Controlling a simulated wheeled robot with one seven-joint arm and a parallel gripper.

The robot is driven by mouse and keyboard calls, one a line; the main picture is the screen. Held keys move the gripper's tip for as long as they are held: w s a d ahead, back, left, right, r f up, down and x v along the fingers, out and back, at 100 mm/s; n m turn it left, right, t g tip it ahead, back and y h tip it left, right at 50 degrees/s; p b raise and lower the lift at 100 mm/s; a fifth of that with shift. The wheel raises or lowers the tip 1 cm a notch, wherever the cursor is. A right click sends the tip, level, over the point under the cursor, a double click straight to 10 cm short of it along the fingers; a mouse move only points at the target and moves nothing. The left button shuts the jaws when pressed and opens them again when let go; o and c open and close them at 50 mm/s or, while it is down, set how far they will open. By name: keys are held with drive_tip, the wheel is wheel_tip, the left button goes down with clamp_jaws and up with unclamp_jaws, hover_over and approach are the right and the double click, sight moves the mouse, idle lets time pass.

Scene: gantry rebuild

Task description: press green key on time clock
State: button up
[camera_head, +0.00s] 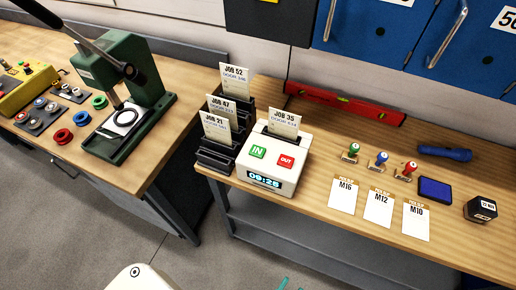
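The time clock (272,166) is a white box near the left end of the right-hand wooden bench. Its sloped top has a green key (258,152) marked IN and, to the right, a red key (286,161) marked OUT. A display below them reads 09:28. A JOB 35 card (284,123) stands upright in the slot at its back. Two small teal tips (290,286) show at the bottom edge, apart from the clock and below it in the picture. They may be my gripper's fingertips; the rest is cut off. Nothing covers the green key.
A black rack (215,164) with JOB 21, 47 and 52 cards stands close left of the clock. Three stamps (382,159), M16, M12 and M10 cards (378,208) and a blue ink pad (436,190) lie right. A green press (128,90) stands on the left bench.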

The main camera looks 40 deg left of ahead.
idle(0.3)
clamp_jaws()
drive_tip(key=shift+w, duration=0.1)
idle(0.5)
idle(1.0)
